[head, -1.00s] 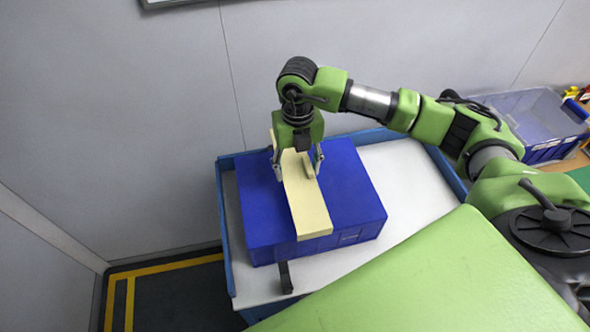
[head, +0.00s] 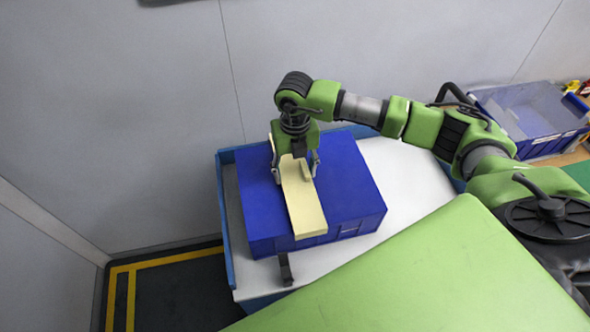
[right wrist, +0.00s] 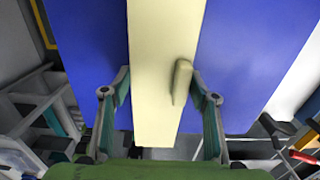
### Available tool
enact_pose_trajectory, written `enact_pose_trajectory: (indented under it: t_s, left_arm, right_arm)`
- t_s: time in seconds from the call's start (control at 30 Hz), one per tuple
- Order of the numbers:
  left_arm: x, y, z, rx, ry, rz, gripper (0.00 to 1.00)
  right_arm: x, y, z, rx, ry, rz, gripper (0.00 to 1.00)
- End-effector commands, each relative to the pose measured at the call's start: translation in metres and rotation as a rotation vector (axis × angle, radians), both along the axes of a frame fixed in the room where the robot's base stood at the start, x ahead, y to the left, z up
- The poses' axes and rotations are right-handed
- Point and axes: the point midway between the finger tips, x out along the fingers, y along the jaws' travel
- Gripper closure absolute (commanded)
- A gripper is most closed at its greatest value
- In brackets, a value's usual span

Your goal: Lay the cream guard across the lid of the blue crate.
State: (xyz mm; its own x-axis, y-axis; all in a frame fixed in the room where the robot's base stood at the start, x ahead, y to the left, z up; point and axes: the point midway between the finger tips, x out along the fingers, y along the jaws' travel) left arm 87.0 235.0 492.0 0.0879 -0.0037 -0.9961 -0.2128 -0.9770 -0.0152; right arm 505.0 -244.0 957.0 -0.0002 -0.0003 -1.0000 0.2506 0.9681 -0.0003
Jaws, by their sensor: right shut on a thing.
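The cream guard (head: 306,211) is a long flat strip with a small raised block on top. It lies lengthwise over the middle of the lid of the blue crate (head: 355,190), its near end at the crate's front edge. The right wrist view shows the guard (right wrist: 163,40) between the fingers, with blue lid (right wrist: 245,50) on both sides. I cannot tell whether the guard fully touches the lid. My left gripper is not in view.
The crate stands on a white-topped cart (head: 415,190) with a blue rim, with bare surface to its right. A dark bracket (head: 285,270) is at the crate's front. A grey-blue bin (head: 530,115) is at the far right. A wall is behind.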

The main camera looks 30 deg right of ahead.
Motion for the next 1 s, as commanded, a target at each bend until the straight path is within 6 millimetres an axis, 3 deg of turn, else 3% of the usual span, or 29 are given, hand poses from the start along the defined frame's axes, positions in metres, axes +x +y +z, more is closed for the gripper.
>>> enact_pose_trajectory:
  t_s: [0.13,0.17,0.2,0.67,0.77,0.8,1.0]
  left_arm:
    - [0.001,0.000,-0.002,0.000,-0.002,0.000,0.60]
    - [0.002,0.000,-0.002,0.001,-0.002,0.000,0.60]
    - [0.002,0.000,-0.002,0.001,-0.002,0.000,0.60]
    - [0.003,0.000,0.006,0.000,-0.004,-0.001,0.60]
    - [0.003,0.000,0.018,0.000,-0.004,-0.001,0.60]
    - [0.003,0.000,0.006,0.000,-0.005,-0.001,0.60]
    - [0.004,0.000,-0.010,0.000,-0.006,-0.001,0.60]
  right_arm:
    - [0.000,0.000,-0.002,0.000,0.000,0.000,0.67]
    - [0.000,0.000,-0.002,0.000,0.000,0.000,0.40]
    - [0.000,0.000,-0.002,0.000,0.000,0.000,0.30]
    - [0.000,0.000,0.006,0.000,0.000,0.000,0.29]
    - [0.000,0.000,0.018,0.000,0.000,0.000,0.29]
    - [0.002,0.000,0.020,0.002,-0.006,0.000,0.29]
    - [0.002,0.000,0.066,0.001,-0.007,0.001,0.29]
